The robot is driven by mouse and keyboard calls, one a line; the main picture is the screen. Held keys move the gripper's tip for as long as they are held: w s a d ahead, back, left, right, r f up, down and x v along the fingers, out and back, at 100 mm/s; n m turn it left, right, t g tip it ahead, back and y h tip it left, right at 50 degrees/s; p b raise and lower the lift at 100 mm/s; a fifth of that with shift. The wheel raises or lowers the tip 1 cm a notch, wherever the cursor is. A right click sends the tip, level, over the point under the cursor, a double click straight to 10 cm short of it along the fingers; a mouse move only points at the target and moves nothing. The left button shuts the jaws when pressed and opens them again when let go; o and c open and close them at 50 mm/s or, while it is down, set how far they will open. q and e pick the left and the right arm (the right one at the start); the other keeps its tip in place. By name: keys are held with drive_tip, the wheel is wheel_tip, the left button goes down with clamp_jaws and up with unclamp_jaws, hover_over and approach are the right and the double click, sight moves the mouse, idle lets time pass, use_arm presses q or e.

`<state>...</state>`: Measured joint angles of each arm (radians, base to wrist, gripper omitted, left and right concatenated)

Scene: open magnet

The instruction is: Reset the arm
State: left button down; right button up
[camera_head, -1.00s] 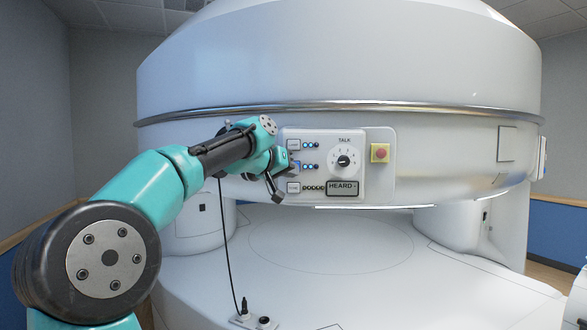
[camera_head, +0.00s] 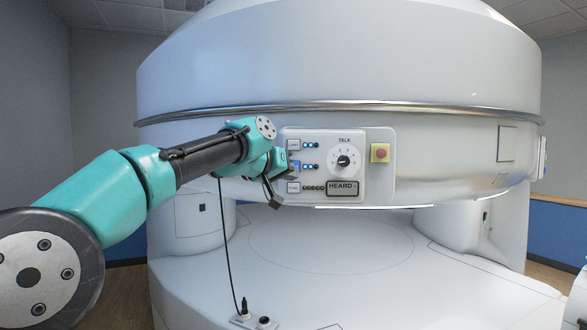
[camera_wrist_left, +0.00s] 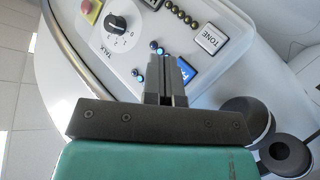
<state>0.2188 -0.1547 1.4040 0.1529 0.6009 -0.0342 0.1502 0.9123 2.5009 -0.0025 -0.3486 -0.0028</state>
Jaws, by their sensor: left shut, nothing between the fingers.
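My left gripper (camera_head: 284,176) is at the left part of the control panel (camera_head: 318,192) on the white magnet. In the left wrist view its fingers (camera_wrist_left: 166,80) are together with nothing between them, over the panel beside a blue button (camera_wrist_left: 186,72). Whether the fingertips touch the panel I cannot tell. The panel carries a TALK dial (camera_head: 343,160), a HEARD display (camera_head: 342,188), rows of small lights and a TONE button (camera_wrist_left: 211,38). My right gripper is not in view.
A red button on a yellow square (camera_head: 380,153) sits right of the dial. The large white magnet body (camera_head: 340,70) overhangs a white bed (camera_head: 330,245). A black cable (camera_head: 228,240) hangs to a socket plate (camera_head: 251,321) on the bed. The space right of the panel is clear.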

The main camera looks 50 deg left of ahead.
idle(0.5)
